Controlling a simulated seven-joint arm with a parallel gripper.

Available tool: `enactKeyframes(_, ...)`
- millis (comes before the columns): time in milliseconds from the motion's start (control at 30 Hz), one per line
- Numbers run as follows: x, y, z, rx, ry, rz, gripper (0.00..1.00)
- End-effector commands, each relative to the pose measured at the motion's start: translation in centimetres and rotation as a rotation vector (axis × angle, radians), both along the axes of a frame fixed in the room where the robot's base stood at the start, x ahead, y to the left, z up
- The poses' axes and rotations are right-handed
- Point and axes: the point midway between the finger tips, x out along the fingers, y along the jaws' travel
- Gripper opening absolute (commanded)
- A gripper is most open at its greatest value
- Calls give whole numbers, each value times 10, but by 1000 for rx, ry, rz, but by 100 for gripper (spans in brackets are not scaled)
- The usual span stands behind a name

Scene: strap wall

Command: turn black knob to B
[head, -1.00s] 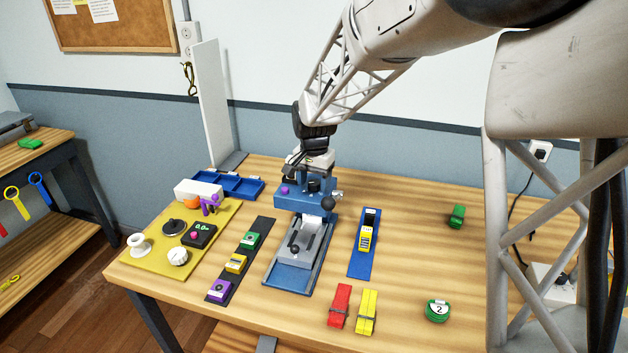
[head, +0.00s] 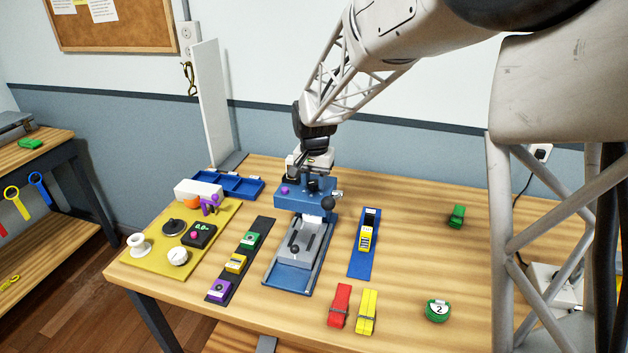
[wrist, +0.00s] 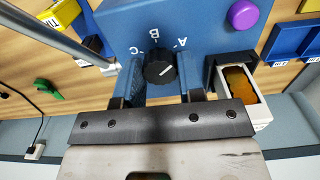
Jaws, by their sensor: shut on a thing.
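The black knob (wrist: 158,72) sits on the top of the blue machine (head: 290,195), with white letters A, B and C around its far side in the wrist view. A short white line on the knob lies toward its right side, on the A side rather than at B. My gripper (wrist: 158,78) has one finger on each side of the knob and is shut on it. In the head view my gripper (head: 312,168) is over the machine's top from behind, and the knob (head: 313,184) shows small below it.
A purple button (wrist: 243,15) sits beside the knob on the machine. A black ball handle (head: 328,203) sticks out at its front right. A blue tray (head: 240,186) and yellow mat (head: 150,250) lie left. The table's right middle is mostly clear.

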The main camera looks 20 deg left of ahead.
Motion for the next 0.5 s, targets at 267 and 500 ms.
enactKeyframes(267,0,0,1,1,-1,223,12)
enactKeyframes(500,0,0,1,1,-2,451,12)
